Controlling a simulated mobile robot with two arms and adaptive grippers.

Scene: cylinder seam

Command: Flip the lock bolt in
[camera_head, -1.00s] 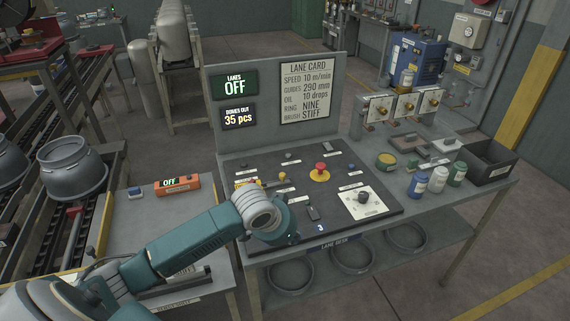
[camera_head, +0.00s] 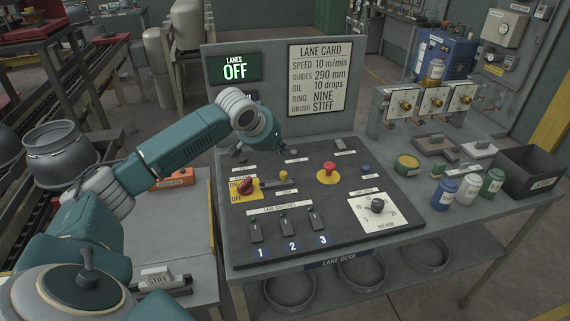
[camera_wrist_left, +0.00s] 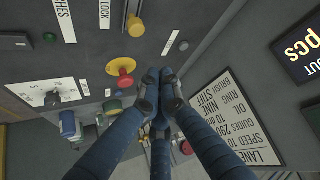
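The lane desk panel (camera_head: 340,225) carries a red rotary switch (camera_head: 245,187) on a yellow ON/OFF plate (camera_head: 239,196). Just right of it is a small grey bar with a yellow knob (camera_head: 283,172), which looks like the lock bolt. The yellow knob also shows in the left wrist view (camera_wrist_left: 136,28), near a LOCK label. Whether the bolt is in or out cannot be told. My left gripper (camera_head: 277,143) hangs above the back of the panel, behind the bolt and apart from it. In the wrist view its fingers (camera_wrist_left: 160,85) are together and empty. My right gripper is out of view.
The upright board (camera_head: 278,105) rises close behind the gripper. Bottles (camera_head: 468,190) and a black bin (camera_head: 530,172) stand at the right.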

